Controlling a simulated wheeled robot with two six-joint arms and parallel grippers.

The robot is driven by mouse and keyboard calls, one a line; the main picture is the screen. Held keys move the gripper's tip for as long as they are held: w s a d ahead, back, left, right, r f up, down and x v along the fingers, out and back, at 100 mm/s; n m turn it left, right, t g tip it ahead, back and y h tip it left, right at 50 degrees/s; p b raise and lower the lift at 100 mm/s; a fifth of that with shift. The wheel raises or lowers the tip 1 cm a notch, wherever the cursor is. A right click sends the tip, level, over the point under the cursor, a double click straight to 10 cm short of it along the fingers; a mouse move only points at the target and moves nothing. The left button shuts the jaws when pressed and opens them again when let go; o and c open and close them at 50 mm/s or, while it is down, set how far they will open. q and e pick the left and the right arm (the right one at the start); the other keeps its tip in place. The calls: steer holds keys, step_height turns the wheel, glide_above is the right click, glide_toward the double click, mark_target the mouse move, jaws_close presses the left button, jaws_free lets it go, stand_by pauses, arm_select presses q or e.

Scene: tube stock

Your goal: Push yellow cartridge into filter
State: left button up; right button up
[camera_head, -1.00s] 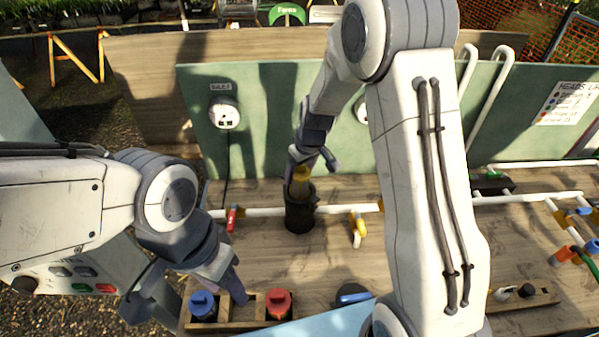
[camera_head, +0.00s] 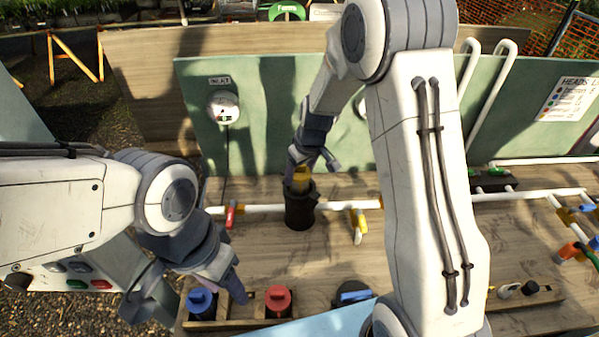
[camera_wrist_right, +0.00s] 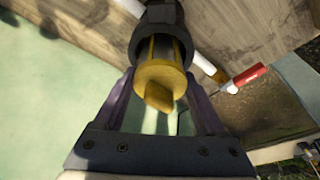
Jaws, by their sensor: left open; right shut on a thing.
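The yellow cartridge (camera_head: 300,177) stands upright with its lower part inside the black filter housing (camera_head: 299,212); its top shows above the rim. My right gripper (camera_head: 314,163) is shut on the yellow cartridge from above. The right wrist view shows the yellow cartridge (camera_wrist_right: 160,80) between the fingers of my right gripper (camera_wrist_right: 158,95), with its far end inside the dark mouth of the filter (camera_wrist_right: 160,22). My left gripper (camera_head: 228,290) is open and empty above the wooden rack at the front left.
The wooden rack (camera_head: 240,322) holds a blue cartridge (camera_head: 201,302) and a red cartridge (camera_head: 278,300). A green panel (camera_head: 260,130) stands behind.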

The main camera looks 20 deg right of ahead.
steer(key=shift+f+b, duration=1.2)
steer(key=shift+f, duration=0.15)
stand_by(0.3)
steer(key=shift+f, duration=0.2)
